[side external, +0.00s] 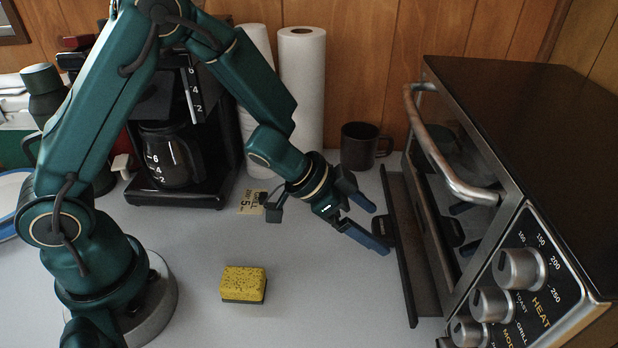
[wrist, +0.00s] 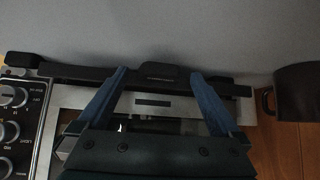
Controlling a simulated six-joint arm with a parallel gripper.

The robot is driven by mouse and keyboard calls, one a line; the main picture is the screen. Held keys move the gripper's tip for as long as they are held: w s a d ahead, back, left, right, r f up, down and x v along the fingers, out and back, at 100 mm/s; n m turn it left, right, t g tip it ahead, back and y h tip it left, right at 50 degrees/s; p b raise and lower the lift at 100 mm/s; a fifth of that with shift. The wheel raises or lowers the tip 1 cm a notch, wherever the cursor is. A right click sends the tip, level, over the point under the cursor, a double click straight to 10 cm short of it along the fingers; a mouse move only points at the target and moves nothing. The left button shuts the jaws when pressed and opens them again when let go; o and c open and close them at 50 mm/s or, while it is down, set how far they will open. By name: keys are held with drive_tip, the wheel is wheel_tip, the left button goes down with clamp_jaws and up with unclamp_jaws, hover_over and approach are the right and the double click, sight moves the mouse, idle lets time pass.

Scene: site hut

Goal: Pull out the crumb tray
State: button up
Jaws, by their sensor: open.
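The crumb tray (side external: 412,270) shows as a long dark strip along the bottom front of the toaster oven, with a small dark tab (side external: 382,230) at its middle. In the wrist view the tab (wrist: 158,74) sits between my two blue fingertips, with a gap on each side. My gripper (side external: 377,229) is open and reaches toward the oven front, one finger on each side of the tab; it also shows in the wrist view (wrist: 159,73). The tray's inner part is hidden under the oven.
The toaster oven (side external: 530,130) stands at the right, its silver door handle (side external: 450,165) jutting out above the tray. A dark mug (side external: 360,146) stands behind. A yellow sponge (side external: 243,283) lies on the counter. A coffee maker (side external: 170,150) and paper rolls (side external: 302,90) stand at the back.

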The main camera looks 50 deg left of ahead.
drive_tip(key=shift+w, duration=0.1)
clamp_jaws()
drive_tip(key=s+a, duration=0.5)
drive_tip(key=shift+s+a+f, duration=0.1)
drive_tip(key=shift+s+a, duration=0.25)
unclamp_jaws()
drive_tip(key=shift+v, duration=2.6)
